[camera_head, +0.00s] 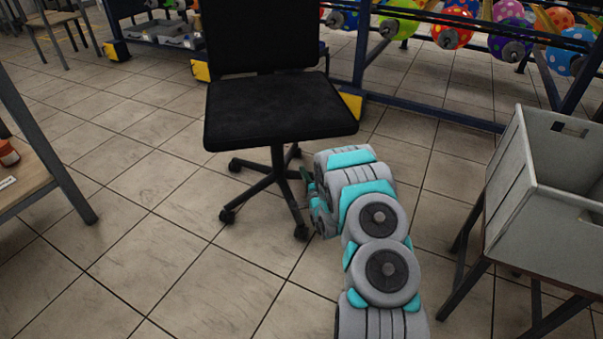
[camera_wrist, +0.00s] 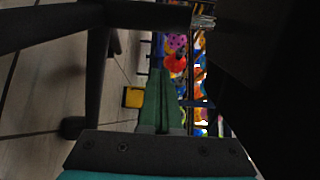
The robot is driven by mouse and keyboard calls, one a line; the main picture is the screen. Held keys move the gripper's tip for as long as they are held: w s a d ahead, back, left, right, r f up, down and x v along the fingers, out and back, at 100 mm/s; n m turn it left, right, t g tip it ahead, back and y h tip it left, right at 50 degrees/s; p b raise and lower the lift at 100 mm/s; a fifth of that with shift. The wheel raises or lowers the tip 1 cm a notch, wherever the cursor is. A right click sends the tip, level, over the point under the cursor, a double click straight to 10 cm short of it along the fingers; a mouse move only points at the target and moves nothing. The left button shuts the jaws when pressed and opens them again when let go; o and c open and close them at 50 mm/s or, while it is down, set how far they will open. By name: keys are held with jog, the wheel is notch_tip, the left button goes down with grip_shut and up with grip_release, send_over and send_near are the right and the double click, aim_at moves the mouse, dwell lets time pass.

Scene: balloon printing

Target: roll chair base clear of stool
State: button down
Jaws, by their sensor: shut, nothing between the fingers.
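The black office chair (camera_head: 278,108) stands upright on the tiled floor, with its star-shaped base (camera_head: 262,180) on casters. In the wrist view, which is turned sideways, a base leg (camera_wrist: 97,75) ends in a caster (camera_wrist: 72,127). My gripper (camera_head: 305,174) is low beside the right of the base, under the seat's front right edge. Its green fingers show in the wrist view (camera_wrist: 165,95), shut and empty, near the column; I cannot tell whether they touch it. A dark-legged stand, possibly the stool (camera_head: 474,270), is at right under a grey crate.
The grey crate (camera_head: 520,205) sits on the stand at right. A blue rack (camera_head: 440,118) with colourful balloons is behind the chair, with yellow feet (camera_head: 351,106). A wooden-topped table (camera_head: 25,180) is at left. Floor between the table and chair is clear.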

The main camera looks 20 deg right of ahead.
jog(key=w+a+b, duration=0.1)
jog(key=w, duration=0.9)
jog(key=shift+w+a+b, duration=0.25)
jog(key=shift+a+b, duration=0.15)
jog(key=w+a+p, duration=0.4)
jog(key=w+a, duration=0.6)
jog(key=w, duration=0.2)
jog(key=shift+a, duration=0.25)
jog(key=shift+d, duration=0.1)
